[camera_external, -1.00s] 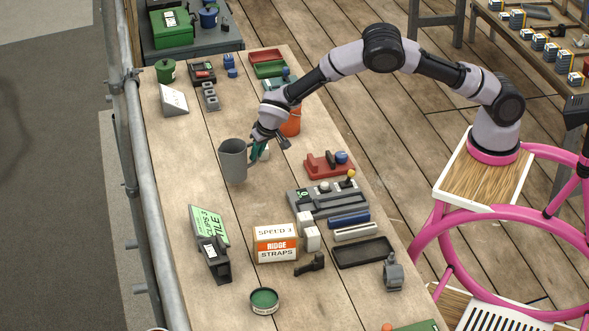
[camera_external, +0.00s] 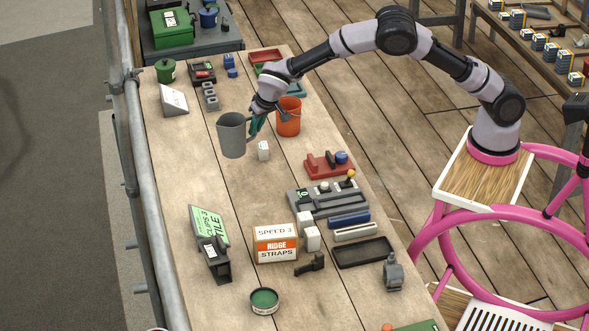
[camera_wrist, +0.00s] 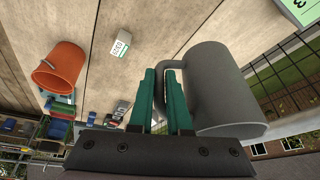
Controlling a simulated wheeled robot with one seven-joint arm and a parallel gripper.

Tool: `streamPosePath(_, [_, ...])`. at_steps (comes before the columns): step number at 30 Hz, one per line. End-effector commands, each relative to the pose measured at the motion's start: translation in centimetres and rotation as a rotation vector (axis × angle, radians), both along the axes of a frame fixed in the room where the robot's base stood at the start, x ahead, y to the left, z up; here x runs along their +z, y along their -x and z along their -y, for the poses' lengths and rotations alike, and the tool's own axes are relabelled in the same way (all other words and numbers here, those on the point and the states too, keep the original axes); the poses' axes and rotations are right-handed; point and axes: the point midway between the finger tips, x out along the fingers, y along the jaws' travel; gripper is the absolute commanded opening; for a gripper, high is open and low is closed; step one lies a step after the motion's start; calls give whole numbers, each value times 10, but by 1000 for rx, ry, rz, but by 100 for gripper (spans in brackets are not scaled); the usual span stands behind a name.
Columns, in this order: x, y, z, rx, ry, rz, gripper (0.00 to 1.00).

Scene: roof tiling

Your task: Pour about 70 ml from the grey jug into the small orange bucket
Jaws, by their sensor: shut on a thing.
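The grey jug (camera_external: 231,137) is held by my gripper (camera_external: 255,124), whose green fingers are shut on its handle. The jug is upright or nearly so and seems to be above the table; its inside cannot be read. In the wrist view the jug (camera_wrist: 222,88) is at the right of my gripper (camera_wrist: 167,100), with its handle between the fingers. The small orange bucket (camera_external: 289,118) stands on the table to the right of the jug, apart from it. The bucket also shows at the left of the wrist view (camera_wrist: 60,68).
A small white block (camera_external: 263,150) with printing lies between jug and bucket, nearer the front. A red tool holder (camera_external: 327,168), a grey tray (camera_external: 325,201) and a straps box (camera_external: 275,244) lie further forward. The table left of the jug is mostly bare.

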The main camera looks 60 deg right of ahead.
Motion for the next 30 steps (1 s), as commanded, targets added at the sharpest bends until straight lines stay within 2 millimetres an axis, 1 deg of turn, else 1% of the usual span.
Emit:
streamPosePath(1, [7, 0, 0, 1, -1, 2, 0])
streamPosePath(4, [18, 0, 0, 0, -2, 2, 0])
streamPosePath(6, [15, 1, 10, -1, -1, -4, 0])
streamPosePath(11, [15, 3, 29, 4, -5, -8, 0])
streamPosePath(14, [15, 5, 45, 7, -7, -10, 0])
streamPosePath(17, [15, 8, 66, 9, -11, -13, 0])
streamPosePath(20, [14, 14, 92, 9, -16, -15, 0])
streamPosePath(24, [15, 25, 135, 9, -18, -13, 0])
streamPosePath(27, [15, 34, 159, 9, -18, -10, 0])
streamPosePath(30, [15, 41, 178, 7, -17, -7, 0])
